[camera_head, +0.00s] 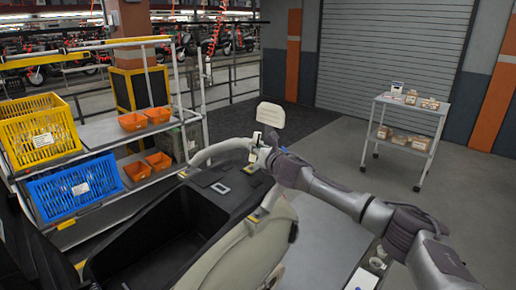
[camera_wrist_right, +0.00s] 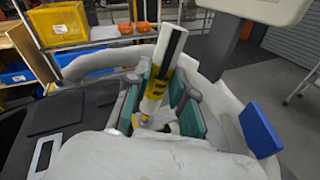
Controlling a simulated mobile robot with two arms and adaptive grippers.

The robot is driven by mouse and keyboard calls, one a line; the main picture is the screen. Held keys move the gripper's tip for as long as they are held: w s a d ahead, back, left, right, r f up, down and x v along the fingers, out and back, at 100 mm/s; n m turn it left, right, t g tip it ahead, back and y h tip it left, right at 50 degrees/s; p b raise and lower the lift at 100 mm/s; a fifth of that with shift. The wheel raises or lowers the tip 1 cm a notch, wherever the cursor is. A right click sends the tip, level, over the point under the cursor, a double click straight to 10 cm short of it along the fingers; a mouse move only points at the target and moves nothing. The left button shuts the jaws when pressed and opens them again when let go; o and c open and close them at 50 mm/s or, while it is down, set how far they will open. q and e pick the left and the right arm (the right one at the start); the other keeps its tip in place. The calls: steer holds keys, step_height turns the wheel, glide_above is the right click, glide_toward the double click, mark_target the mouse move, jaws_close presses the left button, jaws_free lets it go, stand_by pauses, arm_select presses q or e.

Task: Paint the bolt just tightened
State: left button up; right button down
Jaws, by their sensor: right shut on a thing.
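My right gripper (camera_head: 262,152) is over the front of the cream and black vehicle body (camera_head: 250,245), its arm coming in from the right. In the right wrist view, its green-padded fingers (camera_wrist_right: 160,108) are shut on a pen-like paint marker (camera_wrist_right: 163,72), white and yellow with a black stripe. The marker stands tilted between the pads; its white upper part also shows in the head view (camera_head: 256,139). A yellow part and a pale round part show near its lower end. I cannot make out the bolt or any paint mark. My left gripper is not in view.
A rack at left holds a yellow crate (camera_head: 40,118), a blue crate (camera_head: 72,174) and several orange bins (camera_head: 133,122). A white cart (camera_head: 411,121) with small boxes stands at right. A curved pale rail (camera_head: 215,149) and a pale panel (camera_head: 271,115) are close to the gripper.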

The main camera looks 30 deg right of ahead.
mark_target(255, 139)
steer(key=shift+w+p, duration=0.25)
steer(key=shift+p, duration=0.35)
stand_by(1.0)
steer(key=shift+w+a+p, duration=0.15)
steer(key=shift+w+p, duration=0.05)
steer(key=shift+p, duration=0.4)
stand_by(1.2)
step_height(255, 139, up, 3)
steer(key=p, duration=0.3)
steer(key=shift+r, duration=0.1)
steer(key=shift+r+p, duration=0.6)
steer(key=shift+r, duration=0.8)
